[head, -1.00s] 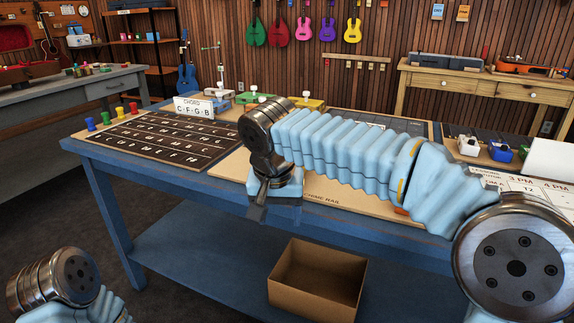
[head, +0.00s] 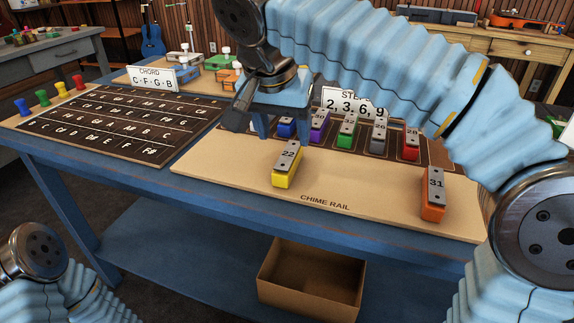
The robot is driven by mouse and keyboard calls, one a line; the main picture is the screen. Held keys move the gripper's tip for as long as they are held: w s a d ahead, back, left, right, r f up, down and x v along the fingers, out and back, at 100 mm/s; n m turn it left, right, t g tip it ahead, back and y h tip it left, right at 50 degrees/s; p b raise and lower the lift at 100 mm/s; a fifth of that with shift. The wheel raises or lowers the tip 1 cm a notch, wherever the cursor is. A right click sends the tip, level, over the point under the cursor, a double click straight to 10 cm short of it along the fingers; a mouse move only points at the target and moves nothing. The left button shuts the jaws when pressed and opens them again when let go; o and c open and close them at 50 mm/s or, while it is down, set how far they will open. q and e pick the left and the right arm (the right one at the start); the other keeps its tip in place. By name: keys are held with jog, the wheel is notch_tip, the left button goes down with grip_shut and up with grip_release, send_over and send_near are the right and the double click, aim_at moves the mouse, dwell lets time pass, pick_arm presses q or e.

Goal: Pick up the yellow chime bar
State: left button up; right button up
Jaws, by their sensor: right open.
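The yellow chime bar (head: 286,178), with a grey top plate marked 22, stands on the front part of the tan chime rail board (head: 235,168). My right gripper (head: 284,130) points down above and slightly behind the yellow bar in the head view. Its jaws are apart with nothing between them, and it does not appear to touch the bar. My right arm crosses the upper right and hides part of the board's back. Only part of my left arm shows at the lower left; its gripper is out of view.
Blue, purple, green, grey and red bars (head: 411,147) stand in a row behind. An orange bar (head: 433,207) marked 31 stands at the right. A lettered board (head: 90,122) and coloured pegs (head: 42,98) are on the left. An empty cardboard box (head: 312,283) sits below.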

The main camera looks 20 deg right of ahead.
aim_at(289, 154)
jog(key=b+x, duration=0.1)
jog(key=x, duration=0.6)
jog(key=shift+d+f, duration=0.1)
jog(key=shift+f, duration=0.1)
jog(key=shift+f, duration=0.1)
jog(key=c, duration=1.1)
